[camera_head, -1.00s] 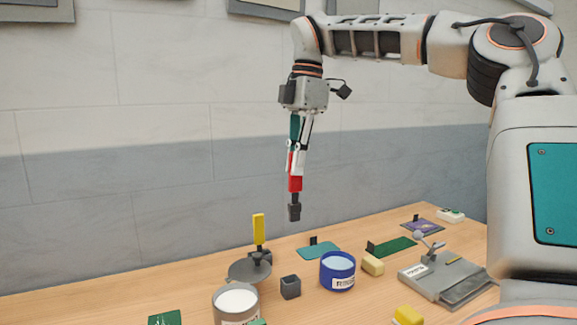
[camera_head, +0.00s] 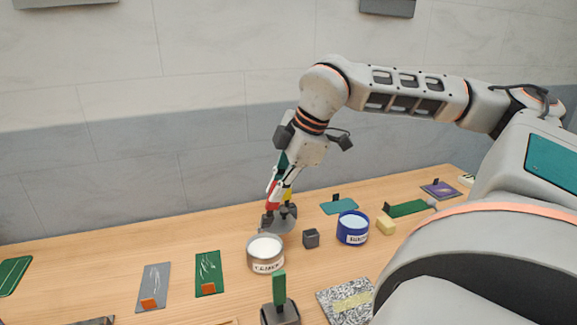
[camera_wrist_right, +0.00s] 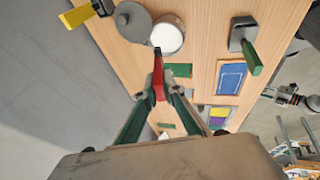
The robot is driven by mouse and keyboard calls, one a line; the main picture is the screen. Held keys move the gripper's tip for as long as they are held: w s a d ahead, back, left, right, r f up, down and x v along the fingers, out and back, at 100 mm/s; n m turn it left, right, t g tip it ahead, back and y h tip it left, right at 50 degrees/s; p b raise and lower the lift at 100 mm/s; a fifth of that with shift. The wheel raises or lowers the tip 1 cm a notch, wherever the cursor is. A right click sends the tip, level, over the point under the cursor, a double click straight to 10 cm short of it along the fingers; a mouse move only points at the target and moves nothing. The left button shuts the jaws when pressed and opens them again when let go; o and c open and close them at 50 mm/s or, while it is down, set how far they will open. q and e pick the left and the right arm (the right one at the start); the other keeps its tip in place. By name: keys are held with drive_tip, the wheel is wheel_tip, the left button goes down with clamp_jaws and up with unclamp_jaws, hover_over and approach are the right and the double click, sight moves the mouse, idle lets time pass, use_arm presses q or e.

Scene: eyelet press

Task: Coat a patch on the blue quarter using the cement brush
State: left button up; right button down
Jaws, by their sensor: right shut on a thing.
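My right gripper (camera_head: 279,187) is shut on a red-handled brush (camera_wrist_right: 158,82) with a dark tip. In the head view the brush slants down by the grey round dish (camera_head: 279,225), behind the grey can. The grey can of white cement (camera_head: 266,257) is open, and it also shows in the wrist view (camera_wrist_right: 168,40). There the brush tip appears near the can's rim; I cannot tell whether they touch. A blue panel (camera_wrist_right: 231,79) with a light brown border lies on the table in the wrist view.
A blue can (camera_head: 352,229), a small dark block (camera_head: 311,239) and a yellow block (camera_head: 386,226) stand right of the grey can. A yellow handle (camera_wrist_right: 74,18) stands by the dish. A green handle (camera_head: 279,289) rises from a grey stand in front. Flat green and grey pieces lie left.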

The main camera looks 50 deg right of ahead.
drive_tip(key=shift+a, duration=0.25)
drive_tip(key=shift+f, duration=3)
drive_tip(key=shift+f+b, duration=0.5)
drive_tip(key=shift+b, duration=0.35)
drive_tip(key=shift+f+b, duration=0.15)
drive_tip(key=shift+b, duration=0.6)
idle(2.0)
